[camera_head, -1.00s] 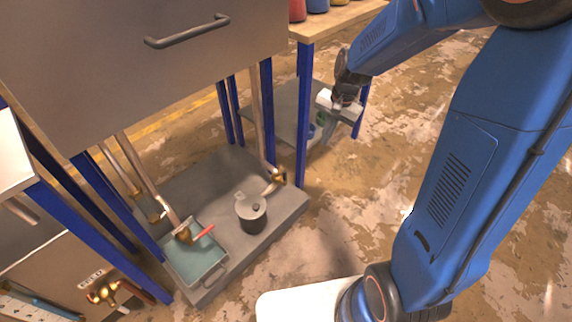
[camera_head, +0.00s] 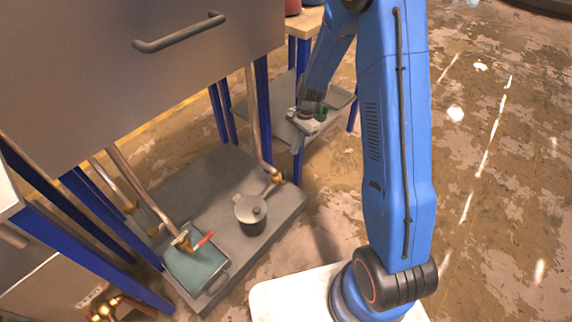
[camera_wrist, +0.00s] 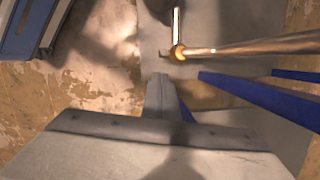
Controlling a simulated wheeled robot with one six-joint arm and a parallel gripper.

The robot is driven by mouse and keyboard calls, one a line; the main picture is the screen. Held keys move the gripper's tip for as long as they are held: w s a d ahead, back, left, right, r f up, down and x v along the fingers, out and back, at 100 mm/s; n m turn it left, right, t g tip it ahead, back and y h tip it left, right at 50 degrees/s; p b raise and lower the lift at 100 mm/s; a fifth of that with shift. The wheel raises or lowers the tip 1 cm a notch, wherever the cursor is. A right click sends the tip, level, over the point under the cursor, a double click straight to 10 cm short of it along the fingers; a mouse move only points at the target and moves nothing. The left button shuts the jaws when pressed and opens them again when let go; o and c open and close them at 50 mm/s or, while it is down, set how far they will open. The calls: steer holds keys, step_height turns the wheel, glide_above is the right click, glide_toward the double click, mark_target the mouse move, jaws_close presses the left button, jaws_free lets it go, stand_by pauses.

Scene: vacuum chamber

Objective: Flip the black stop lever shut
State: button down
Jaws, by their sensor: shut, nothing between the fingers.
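The right-hand pipe ends in a brass valve (camera_head: 277,178) low over the grey plinth in the head view. A small lever (camera_head: 268,189) shows at this valve, too small there to tell its colour or setting. In the wrist view a narrow lever (camera_wrist: 176,24), dark with a bright glare, stands across the pipe at the brass fitting (camera_wrist: 179,52). I cannot tell for sure that it is the black stop lever. My gripper (camera_head: 298,142) is shut and empty, above and to the right of the valve in the head view. Its fingers (camera_wrist: 160,84) point towards the valve in the wrist view, apart from it.
A lidded grey pot (camera_head: 251,214) stands on the plinth (camera_head: 214,165). Left of it, a red-handled valve (camera_head: 204,239) hangs over a tray (camera_head: 218,283). Blue table legs (camera_head: 263,105) stand behind the valve. A low shelf (camera_head: 340,97) lies beyond my gripper. Floor at right is open.

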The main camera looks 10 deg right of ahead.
mark_target(284, 175)
steer(key=shift+w+a+f, duration=0.1)
steer(key=shift+w+f, duration=0.15)
steer(key=shift+f, duration=0.15)
steer(key=x, duration=1)
